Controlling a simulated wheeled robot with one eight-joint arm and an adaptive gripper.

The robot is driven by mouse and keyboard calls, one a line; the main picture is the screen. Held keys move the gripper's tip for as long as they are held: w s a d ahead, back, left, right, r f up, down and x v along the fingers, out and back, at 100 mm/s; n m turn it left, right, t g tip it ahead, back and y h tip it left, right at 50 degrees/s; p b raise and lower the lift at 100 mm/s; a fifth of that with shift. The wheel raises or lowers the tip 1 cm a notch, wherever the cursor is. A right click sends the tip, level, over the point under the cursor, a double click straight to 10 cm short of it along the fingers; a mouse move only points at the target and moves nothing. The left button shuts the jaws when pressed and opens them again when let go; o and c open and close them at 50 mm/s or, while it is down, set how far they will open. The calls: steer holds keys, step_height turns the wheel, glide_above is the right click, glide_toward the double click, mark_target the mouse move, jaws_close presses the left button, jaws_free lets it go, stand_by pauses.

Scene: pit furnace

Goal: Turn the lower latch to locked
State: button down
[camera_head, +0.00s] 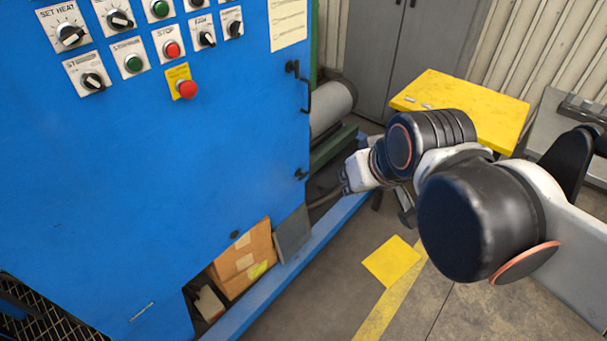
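The blue cabinet (170,170) fills the left of the head view. On its right edge, a small black lower latch (300,174) sits below a black handle (306,95) and a black upper latch (292,67). The lower latch is small in the view, and I cannot tell which way it is turned. My arm reaches in from the right. My gripper (345,180) is at the white wrist end, to the right of the lower latch and apart from it in the picture. Its fingers are too small and partly hidden to tell whether they are open.
The cabinet front carries several knobs and buttons, with a red stop button (187,89). A cardboard box (244,262) sits in the cabinet's lower opening. A yellow table (475,104) stands behind my arm. A grey cylinder (332,104) lies behind the cabinet edge. Floor shows below my arm.

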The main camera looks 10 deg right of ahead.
steer(key=w+n+y, duration=0.1)
steer(key=w+n, duration=0.1)
steer(key=w, duration=1.3)
steer(key=n+y+b, duration=0.4)
steer(key=n+b, duration=0.1)
steer(key=b, duration=0.1)
glide_above(302, 175)
steer(key=s, duration=0.2)
step_height(302, 175, down, 40)
steer(key=shift+a+r, duration=0.1)
steer(key=shift+r, duration=0.1)
steer(key=shift+f, duration=0.7)
steer(key=shift+a+f, duration=0.1)
